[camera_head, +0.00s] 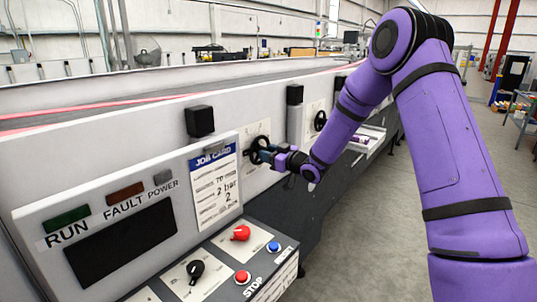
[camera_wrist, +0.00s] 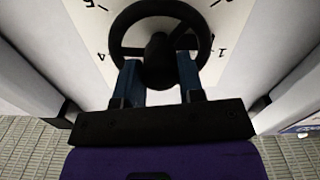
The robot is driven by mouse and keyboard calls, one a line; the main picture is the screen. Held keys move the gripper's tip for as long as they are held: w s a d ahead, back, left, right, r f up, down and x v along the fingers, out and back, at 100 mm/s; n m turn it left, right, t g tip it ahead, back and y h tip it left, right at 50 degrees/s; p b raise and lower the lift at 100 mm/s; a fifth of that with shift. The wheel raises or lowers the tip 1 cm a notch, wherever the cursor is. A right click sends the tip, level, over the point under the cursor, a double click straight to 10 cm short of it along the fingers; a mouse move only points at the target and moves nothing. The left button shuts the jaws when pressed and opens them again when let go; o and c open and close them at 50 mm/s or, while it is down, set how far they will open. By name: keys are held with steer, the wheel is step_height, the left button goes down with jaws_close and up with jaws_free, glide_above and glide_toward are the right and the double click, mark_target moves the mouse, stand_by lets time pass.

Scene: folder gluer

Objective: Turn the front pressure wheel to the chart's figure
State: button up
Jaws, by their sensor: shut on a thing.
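The nearer black pressure wheel (camera_head: 257,150) is on a white dial plate on the machine's front, right of the job card (camera_head: 213,185). The card's readable lines include "2 bar" and "2". My gripper (camera_head: 268,153) is at this wheel, reaching in from the right. In the wrist view, the wheel (camera_wrist: 158,48) fills the top middle, and my gripper's two blue fingers (camera_wrist: 160,72) are shut on it, one on each side of its hub. A "4" shows left of the wheel and a "1" right; other figures are partly cut off. I cannot tell the wheel's setting.
A second black wheel (camera_head: 320,121) is further along the machine. Below the card, a control panel (camera_head: 215,262) carries a red knob (camera_head: 240,233), a black knob (camera_head: 196,271), a red STOP button (camera_head: 243,277) and a blue button (camera_head: 273,247). Open floor lies to the right.

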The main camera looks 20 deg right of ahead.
steer(key=shift+m, duration=1.2)
steer(key=shift+f, duration=0.1)
steer(key=o, duration=0.9)
steer(key=shift+s+d, duration=0.1)
steer(key=v, duration=1)
steer(key=shift+s+d, duration=0.15)
steer(key=shift+s, duration=0.1)
